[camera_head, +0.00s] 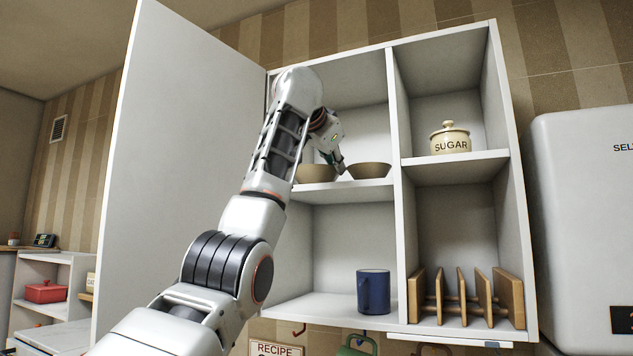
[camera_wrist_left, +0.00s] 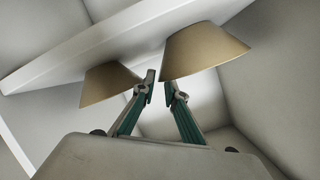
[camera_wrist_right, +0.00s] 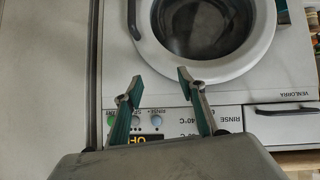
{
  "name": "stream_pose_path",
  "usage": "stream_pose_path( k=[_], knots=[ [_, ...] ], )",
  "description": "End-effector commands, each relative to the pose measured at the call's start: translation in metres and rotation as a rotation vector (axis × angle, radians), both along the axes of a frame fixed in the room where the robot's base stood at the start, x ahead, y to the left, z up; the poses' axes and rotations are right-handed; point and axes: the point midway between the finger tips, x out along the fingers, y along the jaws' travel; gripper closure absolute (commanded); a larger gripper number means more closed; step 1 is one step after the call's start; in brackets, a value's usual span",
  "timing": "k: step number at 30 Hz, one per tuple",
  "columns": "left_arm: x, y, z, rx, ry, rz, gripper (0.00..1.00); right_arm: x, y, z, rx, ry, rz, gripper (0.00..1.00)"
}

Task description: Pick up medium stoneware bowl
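Two tan bowls stand side by side on the upper left shelf of the open wall cabinet, a left bowl (camera_head: 316,174) and a right bowl (camera_head: 370,170). I cannot tell by size which is the medium one. My left gripper (camera_head: 338,165) reaches in between them, its tips near the right bowl's rim. The left wrist view is upside down; a nearer bowl (camera_wrist_left: 205,52) and a farther bowl (camera_wrist_left: 108,84) flank the fingers there. The left fingers (camera_wrist_left: 158,90) are parted, close to the nearer bowl's rim, contact unclear. My right gripper (camera_wrist_right: 160,86) is open and empty.
The cabinet door (camera_head: 180,130) stands open at left. A sugar jar (camera_head: 450,139), a blue mug (camera_head: 373,291) and a wooden rack (camera_head: 465,297) occupy other compartments. A divider (camera_head: 398,150) stands right of the bowls. The right gripper faces a washing machine (camera_wrist_right: 270,85).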

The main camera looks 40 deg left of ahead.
Motion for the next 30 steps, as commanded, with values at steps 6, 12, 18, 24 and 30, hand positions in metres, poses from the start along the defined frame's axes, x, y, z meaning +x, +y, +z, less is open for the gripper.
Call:
stream_pose_path(
  k=[6,12,18,24,30],
  knots=[
    [-0.0002,0.0001,-0.0001,0.0,0.001,0.001,1.0,-0.0002,0.0031,0.0003,0.004,0.0,0.002,0.6],
    [-0.0005,-0.0001,0.0005,0.0,0.0,0.001,1.0,0.0003,0.0043,0.0017,0.006,-0.003,0.003,0.6],
    [0.0001,0.0,0.0007,0.0,0.001,0.001,1.0,0.0006,0.0047,0.0032,0.007,-0.004,0.004,0.6],
    [0.003,-0.0003,0.0035,0.0,0.0,0.0,1.0,0.0,0.0036,0.0059,0.005,-0.001,0.002,0.6],
    [0.0081,-0.0011,0.0083,0.0,0.0,-0.002,1.0,-0.0052,-0.0024,0.0013,-0.005,0.021,-0.006,0.6]
  ],
)
